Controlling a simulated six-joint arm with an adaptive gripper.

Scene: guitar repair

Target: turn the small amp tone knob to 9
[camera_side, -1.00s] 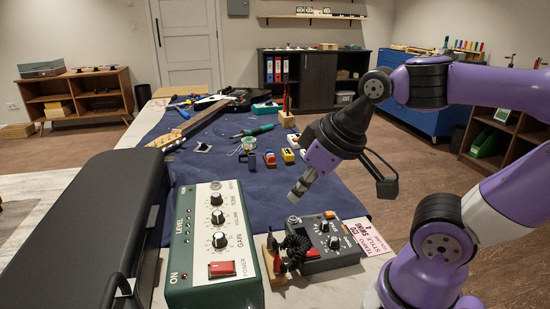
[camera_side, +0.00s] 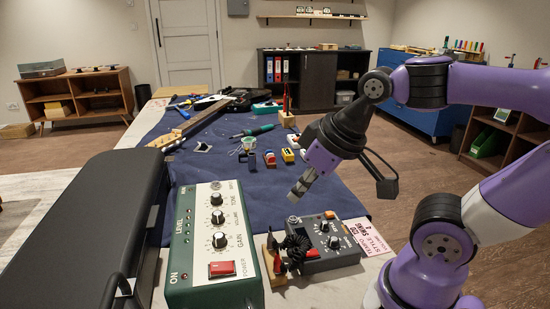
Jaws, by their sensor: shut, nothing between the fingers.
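The small amp (camera_side: 232,263) is a green box with a cream front panel, lying face up at the front of the table. Its tone knob (camera_side: 216,199) is the uppermost of three black knobs, by the word TONE; its exact setting is too small to read. The volume knob (camera_side: 218,217) and gain knob (camera_side: 220,240) sit below it. My gripper (camera_side: 294,195) is shut and empty, angled down to the left. It hovers to the right of the amp, apart from the knobs.
A dark grey pedal (camera_side: 335,255) with knobs and a coiled black cable (camera_side: 297,247) stand right of the amp. A long black case (camera_side: 90,230) lies to its left. The guitar neck (camera_side: 205,118) and small tools lie farther back on the blue mat (camera_side: 240,180).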

